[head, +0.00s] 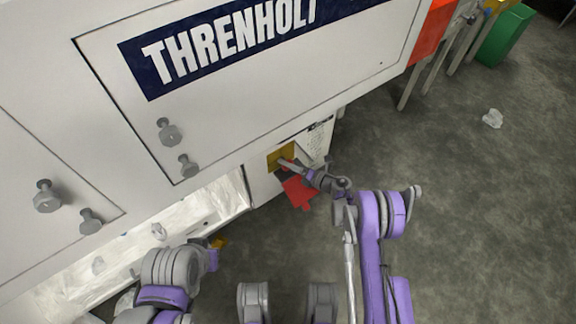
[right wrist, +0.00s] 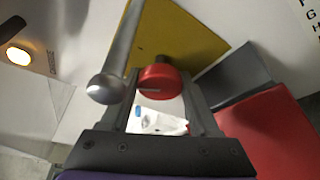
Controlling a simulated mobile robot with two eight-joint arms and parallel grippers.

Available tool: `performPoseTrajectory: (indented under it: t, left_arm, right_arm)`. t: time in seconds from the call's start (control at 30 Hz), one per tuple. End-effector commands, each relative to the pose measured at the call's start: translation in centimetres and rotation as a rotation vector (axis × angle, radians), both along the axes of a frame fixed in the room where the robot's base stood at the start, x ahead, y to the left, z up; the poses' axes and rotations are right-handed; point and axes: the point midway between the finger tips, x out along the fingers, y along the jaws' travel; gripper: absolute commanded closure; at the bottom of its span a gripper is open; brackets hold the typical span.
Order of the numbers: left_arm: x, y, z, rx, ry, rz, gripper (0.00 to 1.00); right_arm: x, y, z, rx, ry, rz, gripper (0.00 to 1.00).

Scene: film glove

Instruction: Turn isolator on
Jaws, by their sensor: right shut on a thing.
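The isolator shows as a yellow plate (head: 277,157) on the lower front of the white machine, and it fills the top of the right wrist view (right wrist: 185,32). A round red knob (right wrist: 160,82) stands out from the plate. My right gripper (head: 285,163) reaches the plate, and in the wrist view (right wrist: 163,80) its fingers are shut on the red knob, one on each side. In the head view the gripper mostly hides the knob. My left arm is low at the left; its fingers do not show.
A grey rod with a rounded end (right wrist: 106,88) passes close left of the knob. A red panel (head: 299,191) lies just below my right gripper. A lit lamp (right wrist: 18,54) is at left. A green bin (head: 504,36) stands far right; the floor between is mostly clear.

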Motion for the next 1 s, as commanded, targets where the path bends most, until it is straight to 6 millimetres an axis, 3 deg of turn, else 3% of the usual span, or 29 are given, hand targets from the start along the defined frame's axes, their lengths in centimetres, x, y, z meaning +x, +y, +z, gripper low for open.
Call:
performPoseTrajectory:
  t: [0.5,1.0]
  left_arm:
    - [0.0,0.0,-0.03,0.0,0.0,0.0,1.0]
    - [0.01,0.0,-0.04,0.0,0.0,0.0,1.0]
  right_arm:
    - [-0.01,0.05,-0.03,0.313,0.227,0.001,0.94]
    - [-0.01,0.05,0.0,0.395,0.287,0.0,0.93]
